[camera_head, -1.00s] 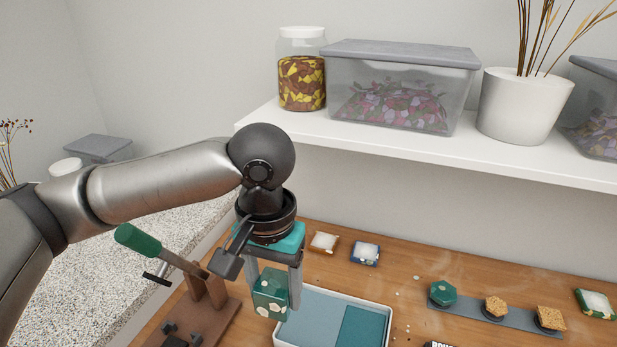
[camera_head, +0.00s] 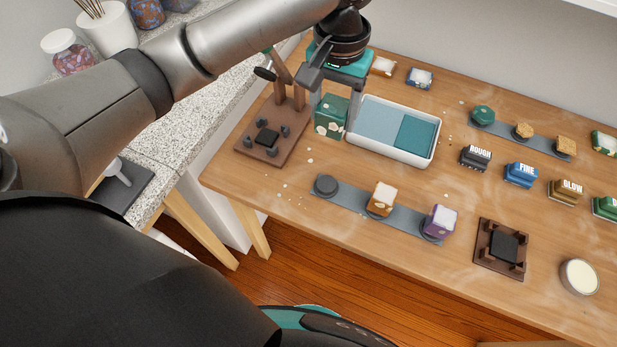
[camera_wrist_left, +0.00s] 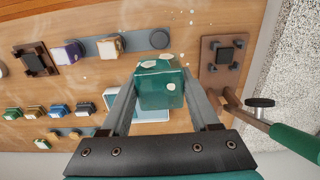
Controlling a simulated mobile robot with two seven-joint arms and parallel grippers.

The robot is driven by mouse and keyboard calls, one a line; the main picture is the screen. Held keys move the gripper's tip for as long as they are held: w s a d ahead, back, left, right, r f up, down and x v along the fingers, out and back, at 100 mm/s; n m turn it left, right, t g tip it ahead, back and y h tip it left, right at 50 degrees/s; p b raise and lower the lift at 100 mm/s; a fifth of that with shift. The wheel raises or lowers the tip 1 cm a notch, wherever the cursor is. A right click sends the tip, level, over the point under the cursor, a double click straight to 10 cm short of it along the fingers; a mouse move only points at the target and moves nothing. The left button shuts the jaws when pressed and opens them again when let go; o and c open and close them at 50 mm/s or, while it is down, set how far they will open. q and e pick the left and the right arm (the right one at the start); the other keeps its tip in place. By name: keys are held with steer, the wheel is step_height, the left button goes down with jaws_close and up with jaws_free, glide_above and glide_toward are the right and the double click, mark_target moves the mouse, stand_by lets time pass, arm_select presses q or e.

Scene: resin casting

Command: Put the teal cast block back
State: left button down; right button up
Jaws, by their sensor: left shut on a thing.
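My left gripper (camera_head: 333,119) is shut on the teal cast block (camera_head: 331,113), a dark green-teal cube with pale patches. It holds the block over the bench between the brown clamp fixture and the white tray; the exact height is hard to tell. In the left wrist view the block (camera_wrist_left: 160,86) sits between the two fingers. A blue-grey strip (camera_head: 355,208) near the front edge has an empty round dark pad (camera_head: 325,185) at its left end. An orange-and-white block (camera_head: 381,199) and a purple-and-white block (camera_head: 440,221) stand on its other pads. My right gripper is not in view.
The brown fixture (camera_head: 250,152) with a green-handled lever stands left of the block. The white tray (camera_head: 437,152) with two blue-teal sections is to the right. Several labelled blocks, a second strip (camera_head: 500,130), a brown cradle (camera_head: 483,254) and a round tin (camera_head: 579,277) lie further right.

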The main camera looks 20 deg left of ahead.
arm_select(q)
step_height(320, 180, down, 16)
steer(key=b, duration=0.3)
steer(key=shift+w+r+b, duration=0.1)
steer(key=shift+r+b, duration=0.05)
steer(key=shift+b, duration=0.2)
steer(key=shift+f, duration=0.45)
step_height(320, 180, down, 4)
steer(key=shift+r+b, duration=0.25)
steer(key=shift+b, duration=0.35)
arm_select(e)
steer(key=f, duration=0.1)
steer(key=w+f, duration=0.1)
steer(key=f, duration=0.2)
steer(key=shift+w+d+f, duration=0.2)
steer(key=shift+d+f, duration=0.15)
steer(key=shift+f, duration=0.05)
arm_select(q)
steer(key=shift+f, duration=0.1)
steer(key=shift+c, duration=0.6)
jaws_free()
